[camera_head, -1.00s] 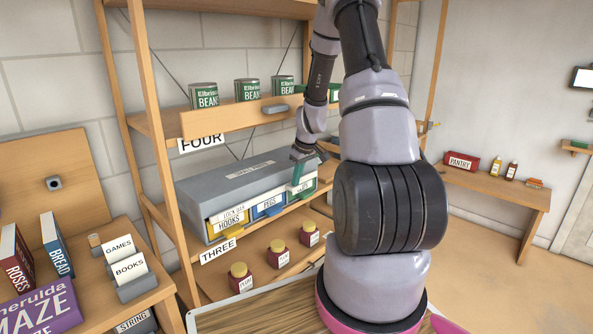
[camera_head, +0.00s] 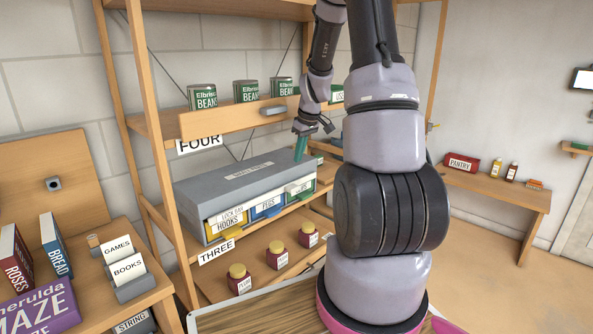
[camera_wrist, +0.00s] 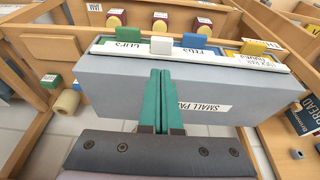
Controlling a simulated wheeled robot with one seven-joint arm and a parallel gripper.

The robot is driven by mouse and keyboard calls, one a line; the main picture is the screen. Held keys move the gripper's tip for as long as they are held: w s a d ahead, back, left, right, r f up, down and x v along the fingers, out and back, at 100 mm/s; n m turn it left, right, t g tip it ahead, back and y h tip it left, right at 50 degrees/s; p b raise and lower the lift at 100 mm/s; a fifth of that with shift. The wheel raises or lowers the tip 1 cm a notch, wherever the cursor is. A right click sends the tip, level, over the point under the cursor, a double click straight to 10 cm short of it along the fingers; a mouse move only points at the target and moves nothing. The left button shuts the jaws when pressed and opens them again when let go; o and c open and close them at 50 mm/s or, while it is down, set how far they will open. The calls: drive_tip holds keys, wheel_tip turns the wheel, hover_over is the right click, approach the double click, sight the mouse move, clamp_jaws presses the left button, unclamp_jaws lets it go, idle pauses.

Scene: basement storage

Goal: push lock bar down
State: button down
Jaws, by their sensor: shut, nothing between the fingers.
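The grey small parts cabinet (camera_head: 215,185) sits on the shelf, with HOOKS (camera_head: 230,225), PEGS (camera_head: 268,206) and CLIPS (camera_head: 299,190) drawers on its front. A label reading lock bar (camera_head: 232,215) shows above HOOKS. In the wrist view a thin pale strip, apparently the bar (camera_wrist: 218,56), runs along the front edge by the green, blue and yellow drawer pulls, with a pale block (camera_wrist: 161,46) on it. My gripper (camera_head: 300,155) is shut and empty, its teal fingers above or just behind the cabinet's right part. They also show in the wrist view (camera_wrist: 160,75); contact is unclear.
A shelf board (camera_head: 225,118) with several bean cans is above the cabinet, close to my wrist. Jars (camera_head: 240,278) stand on the shelf below. Uprights (camera_head: 160,150) frame the left side. There is open room in front of the cabinet.

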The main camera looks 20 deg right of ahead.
drive_tip(key=shift+v, duration=1.85)
drive_tip(key=s+a+r+m+t, duration=0.1)
drive_tip(key=s+a+r+m, duration=0.1)
drive_tip(key=s+a+r, duration=0.45)
drive_tip(key=s+a+r+m+t, duration=0.1)
drive_tip(key=s+a+r+m, duration=0.2)
drive_tip(key=r, duration=0.6)
drive_tip(key=s+a+r+m+t, duration=0.1)
drive_tip(key=s+a+r, duration=0.2)
drive_tip(key=s, duration=0.5)
drive_tip(key=s+a+r+m+t, duration=0.1)
drive_tip(key=s+a+r+m, duration=0.1)
drive_tip(key=s, duration=0.5)
drive_tip(key=shift+s+a+r+y, duration=0.4)
drive_tip(key=shift+a+r, duration=0.05)
drive_tip(key=shift+a, duration=0.15)
